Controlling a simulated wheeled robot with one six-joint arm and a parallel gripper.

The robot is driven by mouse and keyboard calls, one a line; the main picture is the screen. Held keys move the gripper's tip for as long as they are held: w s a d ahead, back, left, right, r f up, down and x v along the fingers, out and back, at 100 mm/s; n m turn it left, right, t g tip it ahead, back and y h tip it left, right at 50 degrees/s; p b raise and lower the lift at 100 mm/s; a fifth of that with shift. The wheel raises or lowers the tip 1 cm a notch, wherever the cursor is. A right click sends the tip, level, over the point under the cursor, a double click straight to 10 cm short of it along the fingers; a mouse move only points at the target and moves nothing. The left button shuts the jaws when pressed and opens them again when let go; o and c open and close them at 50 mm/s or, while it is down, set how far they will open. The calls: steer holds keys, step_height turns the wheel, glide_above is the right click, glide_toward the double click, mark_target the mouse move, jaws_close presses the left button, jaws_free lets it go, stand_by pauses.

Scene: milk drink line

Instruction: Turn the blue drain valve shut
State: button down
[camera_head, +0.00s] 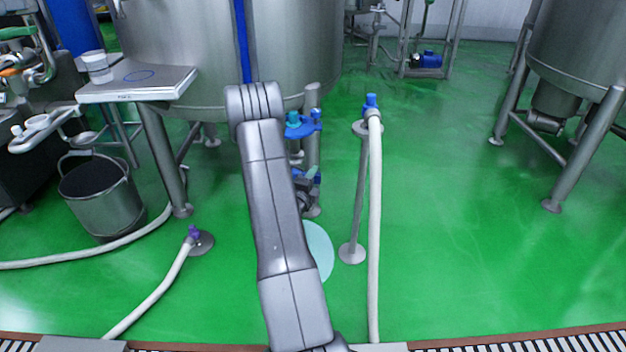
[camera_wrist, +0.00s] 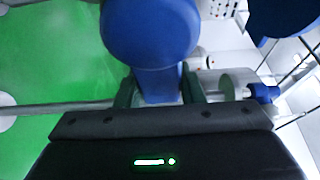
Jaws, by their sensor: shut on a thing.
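The blue drain valve's handle (camera_wrist: 150,35) fills the top middle of the wrist view, with a rounded end and a narrower stem. My gripper (camera_wrist: 160,88) has its two dark green fingers on either side of this stem and is shut on it. In the head view my gripper (camera_head: 306,190) is a small dark shape just right of my arm link, low in front of the tank, with a bit of blue beside it. My arm hides part of it. How far the valve is turned I cannot tell.
A blue and teal fitting (camera_head: 302,125) sits above on the tank's pipe. Close on the right stands a metal post (camera_head: 359,200) with a white hose (camera_head: 375,230). A bucket (camera_head: 102,200) and a purple-tipped hose (camera_head: 150,295) are left. Green floor lies open at right.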

steer(key=shift+f, duration=0.15)
steer(key=c, duration=1)
jaws_free()
steer(key=shift+o, duration=0.2)
steer(key=shift+s, duration=0.1)
steer(key=p+v, duration=0.2)
steer(key=v, duration=1.1)
steer(key=shift+s+a+p, duration=0.2)
steer(key=shift+s+p, duration=0.1)
steer(key=shift+s, duration=0.05)
steer(key=b+x, duration=0.2)
steer(key=x, duration=1.2)
steer(key=shift+b, duration=0.35)
steer(key=shift+r, duration=0.2)
